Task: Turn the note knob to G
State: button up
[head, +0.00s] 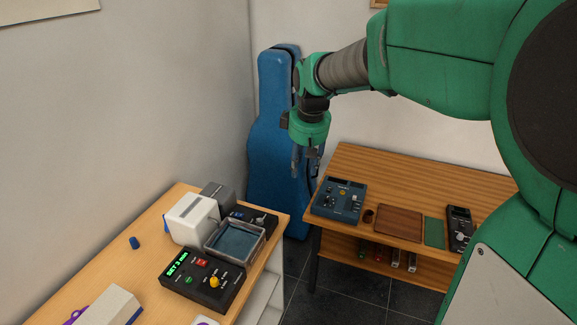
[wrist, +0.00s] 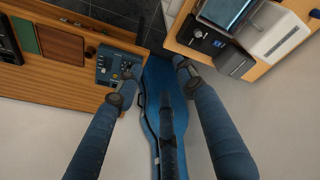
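No label reading "note" is legible, so I cannot tell which knob is the note knob. A black box (head: 203,280) on the left desk has a lit green display, a red and a green button and a yellow knob (head: 214,282). A small black device (head: 262,219) behind the clear tray has a pale knob. A blue panel box (head: 339,201) on the right table has small knobs; it also shows in the wrist view (wrist: 113,66). A black device (head: 460,228) at far right has a pale knob. My gripper (head: 304,160) is open and empty in the air, its fingers spread in the wrist view (wrist: 156,82).
A clear-walled tray (head: 207,244), a white box (head: 188,220) and a grey box (head: 221,194) crowd the left desk. A brown tray (head: 399,223) and green mat (head: 434,232) lie on the right table. A blue instrument case (head: 270,130) stands behind. A floor gap separates the tables.

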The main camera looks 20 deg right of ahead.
jog(key=w+d+f+n+p, duration=0.1)
jog(key=w+d+f+p, duration=0.2)
jog(key=w+d, duration=0.45)
jog(key=n+g+p, duration=0.3)
jog(key=n+p, duration=0.1)
jog(key=p, duration=0.3)
send_over(327, 198)
notch_tip(327, 198, down, 22)
jog(key=shift+w+y, duration=0.1)
jog(key=shift+y, duration=0.2)
notch_tip(327, 198, down, 14)
jog(key=shift+r, duration=0.15)
grip_shut()
